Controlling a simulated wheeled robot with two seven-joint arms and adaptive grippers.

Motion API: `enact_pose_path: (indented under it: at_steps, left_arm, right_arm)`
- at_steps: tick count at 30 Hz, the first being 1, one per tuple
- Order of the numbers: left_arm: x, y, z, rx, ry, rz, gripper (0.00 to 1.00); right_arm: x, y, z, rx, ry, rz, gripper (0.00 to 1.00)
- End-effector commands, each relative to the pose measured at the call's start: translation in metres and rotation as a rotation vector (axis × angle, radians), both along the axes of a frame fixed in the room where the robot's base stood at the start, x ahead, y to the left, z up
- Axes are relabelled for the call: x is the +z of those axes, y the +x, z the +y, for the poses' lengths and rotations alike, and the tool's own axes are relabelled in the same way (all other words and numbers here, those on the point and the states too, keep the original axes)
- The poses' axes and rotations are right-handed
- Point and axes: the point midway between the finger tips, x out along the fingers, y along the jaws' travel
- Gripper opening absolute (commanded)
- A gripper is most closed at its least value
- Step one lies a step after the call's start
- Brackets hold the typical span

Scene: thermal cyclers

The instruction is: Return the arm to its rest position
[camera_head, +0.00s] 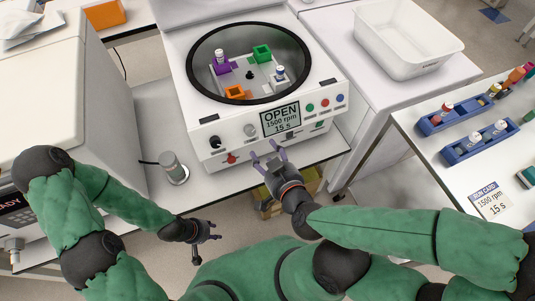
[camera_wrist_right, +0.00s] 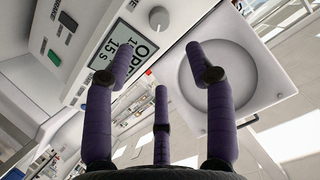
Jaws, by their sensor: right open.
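My right gripper (camera_head: 266,154) is open and empty, in front of the lower front panel of the white centrifuge (camera_head: 207,150). In the right wrist view its purple fingers (camera_wrist_right: 160,70) stand apart with nothing between them. The display (camera_head: 281,119) reads OPEN, 1500 rpm, 15 s; it also shows beyond the fingers in the wrist view (camera_wrist_right: 117,47). My left gripper (camera_head: 208,240) hangs low at the left, its fingers spread and empty. I cannot tell whether the right fingertips touch the panel.
The centrifuge bowl (camera_head: 249,32) is uncovered and holds coloured inserts and capped tubes. A white bin (camera_head: 408,38) stands at the back right. Blue racks (camera_head: 455,122) with tubes and a run card (camera_head: 490,201) are on the right table.

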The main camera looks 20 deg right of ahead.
Motion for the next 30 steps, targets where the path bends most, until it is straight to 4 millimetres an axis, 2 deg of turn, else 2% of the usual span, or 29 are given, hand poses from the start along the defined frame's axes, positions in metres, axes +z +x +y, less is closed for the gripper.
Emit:
enact_pose_path:
  at_steps: [11,17,23,30]
  left_arm:
    - [0.0,0.0,0.0,0.0,0.0,0.0,0.4]
    - [0.0,0.0,0.0,0.0,0.0,0.0,0.4]
    - [0.001,0.0,0.0,0.0,0.0,0.0,0.4]
    - [0.002,0.0,0.0,0.0,0.0,0.0,0.4]
  right_arm:
    - [0.0,0.0,0.0,0.0,0.0,0.001,0.55]
    - [-0.007,0.004,0.0,0.01,-0.011,0.045,0.55]
    - [-0.026,0.013,0.003,0.036,-0.023,0.15,0.55]
    - [-0.058,0.023,0.006,0.07,-0.025,0.288,0.55]
